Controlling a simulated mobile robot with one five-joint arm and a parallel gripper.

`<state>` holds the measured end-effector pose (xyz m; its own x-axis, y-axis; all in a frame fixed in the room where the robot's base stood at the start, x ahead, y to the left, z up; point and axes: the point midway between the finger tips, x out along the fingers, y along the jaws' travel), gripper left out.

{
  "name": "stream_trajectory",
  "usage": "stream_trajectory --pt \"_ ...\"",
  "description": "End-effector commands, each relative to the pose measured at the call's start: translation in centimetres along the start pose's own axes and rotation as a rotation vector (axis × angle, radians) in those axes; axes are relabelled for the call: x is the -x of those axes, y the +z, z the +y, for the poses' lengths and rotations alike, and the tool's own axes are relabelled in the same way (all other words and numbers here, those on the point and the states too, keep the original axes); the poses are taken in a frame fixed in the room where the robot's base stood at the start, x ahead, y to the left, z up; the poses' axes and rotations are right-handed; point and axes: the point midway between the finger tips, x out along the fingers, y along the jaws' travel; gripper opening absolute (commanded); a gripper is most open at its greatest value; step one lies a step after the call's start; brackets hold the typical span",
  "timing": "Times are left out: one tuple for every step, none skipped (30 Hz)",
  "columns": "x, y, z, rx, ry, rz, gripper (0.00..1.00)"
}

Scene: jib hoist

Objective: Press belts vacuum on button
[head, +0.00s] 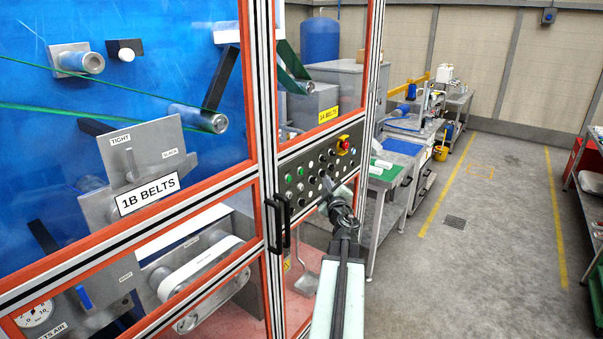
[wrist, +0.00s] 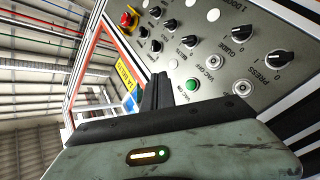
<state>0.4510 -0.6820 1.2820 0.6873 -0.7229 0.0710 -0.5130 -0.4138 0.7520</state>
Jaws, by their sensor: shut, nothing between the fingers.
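The grey control panel (head: 318,163) is set in the machine's frame in the head view, with several black knobs, white buttons and green buttons. In the wrist view, a green button (wrist: 192,85) has a label that seems to read VAC ON, and a pale button (wrist: 210,62) is by the label VAC OFF. A BELTS label (wrist: 188,42) shows further up, but I cannot tell which button belongs to it. My gripper (wrist: 157,78) is shut and empty, its dark fingertips just left of the green button in that view. In the head view my gripper (head: 326,184) is in front of the panel's lower right.
A red emergency stop (head: 343,143) is at the panel's upper right. A black door handle (head: 277,225) stands on the frame left of my arm. Benches (head: 385,190) stand beyond on the right. The grey floor (head: 480,240) at right is largely clear.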

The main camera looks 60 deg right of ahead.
Motion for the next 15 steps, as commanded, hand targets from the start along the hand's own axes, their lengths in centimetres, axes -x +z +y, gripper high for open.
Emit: stream_trajectory --pt "-0.7 -0.5 -0.5 0.000 -0.002 0.003 0.00" --pt "-1.0 -0.7 -0.7 0.000 -0.002 0.003 0.00" --pt "-1.4 -1.0 -1.0 -0.001 -0.002 0.003 0.00" --pt "-1.8 -1.3 -1.3 -0.001 -0.002 0.003 0.00" --pt "-2.1 -1.5 -1.5 -0.001 -0.003 0.004 0.00" --pt "-2.5 -1.9 -1.8 0.000 -0.003 0.004 0.00" --pt "-2.8 -2.0 -2.0 0.000 -0.002 0.003 0.00" --pt "-3.1 -2.2 -2.2 -0.001 -0.002 0.003 0.00" --pt "-3.4 -2.5 -2.5 -0.001 -0.003 0.004 0.00" --pt "-3.7 -2.8 -2.7 -0.001 -0.003 0.004 0.00" --pt "-3.9 -2.9 -2.9 0.000 -0.002 0.003 0.00" --pt "-4.2 -3.1 -3.1 0.000 -0.002 0.003 0.00" --pt "-4.3 -3.2 -3.2 -0.001 -0.001 0.002 0.00" --pt "-4.5 -3.3 -3.3 -0.001 -0.001 0.002 0.00" --pt "-4.6 -3.5 -3.4 -0.001 -0.002 0.003 0.00"
